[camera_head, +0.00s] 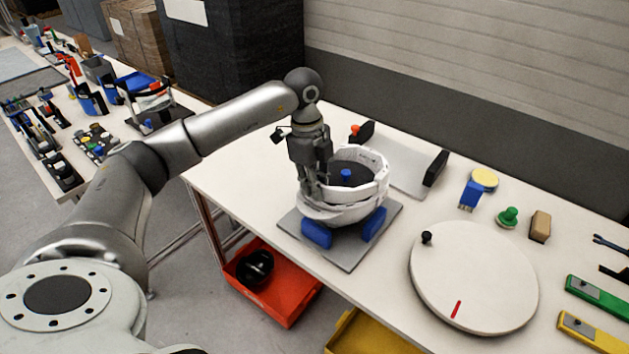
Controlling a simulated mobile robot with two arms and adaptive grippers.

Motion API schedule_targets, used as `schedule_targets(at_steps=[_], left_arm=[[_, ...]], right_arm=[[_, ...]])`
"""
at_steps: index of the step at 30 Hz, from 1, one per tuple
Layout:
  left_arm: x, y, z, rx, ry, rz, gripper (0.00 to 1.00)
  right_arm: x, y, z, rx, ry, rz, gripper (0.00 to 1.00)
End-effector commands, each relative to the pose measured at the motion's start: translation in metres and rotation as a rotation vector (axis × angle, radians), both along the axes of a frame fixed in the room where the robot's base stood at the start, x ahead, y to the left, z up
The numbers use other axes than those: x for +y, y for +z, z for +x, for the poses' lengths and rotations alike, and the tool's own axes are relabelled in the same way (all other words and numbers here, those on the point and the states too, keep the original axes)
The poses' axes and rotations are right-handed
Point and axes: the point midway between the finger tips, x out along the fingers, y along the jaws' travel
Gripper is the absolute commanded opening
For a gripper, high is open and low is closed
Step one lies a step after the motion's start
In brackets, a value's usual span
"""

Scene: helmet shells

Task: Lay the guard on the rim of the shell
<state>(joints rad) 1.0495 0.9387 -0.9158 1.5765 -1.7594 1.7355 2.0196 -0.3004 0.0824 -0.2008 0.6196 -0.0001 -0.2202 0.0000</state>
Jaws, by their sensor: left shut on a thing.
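A white helmet shell (342,209) sits on a grey base plate (347,257) with blue supports (316,233) at its front. A white curved guard (362,195) is at the shell's rim, above and around a dark inside with a blue knob (346,175). My left gripper (308,190) points down at the left side of the shell and is shut on the guard. The fingertips are small and partly hidden, and I cannot tell if the guard rests on the rim all round. My right gripper is not in view.
A round white turntable (474,276) with a black knob stands right of the shell. Behind are a light tray with black handles (436,167), a blue brush (470,194), a green knob (508,217) and a tan block (540,226). A red bin (283,297) is below the table edge.

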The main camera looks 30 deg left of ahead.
Motion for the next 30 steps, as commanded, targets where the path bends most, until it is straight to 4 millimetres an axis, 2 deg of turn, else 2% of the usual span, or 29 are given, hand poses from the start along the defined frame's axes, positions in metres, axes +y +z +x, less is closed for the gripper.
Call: schedule_targets(at_steps=[30], left_arm=[[0.0, -0.013, 0.0, 0.0, -0.001, -0.001, 0.0]], right_arm=[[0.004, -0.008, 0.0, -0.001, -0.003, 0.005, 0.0]])
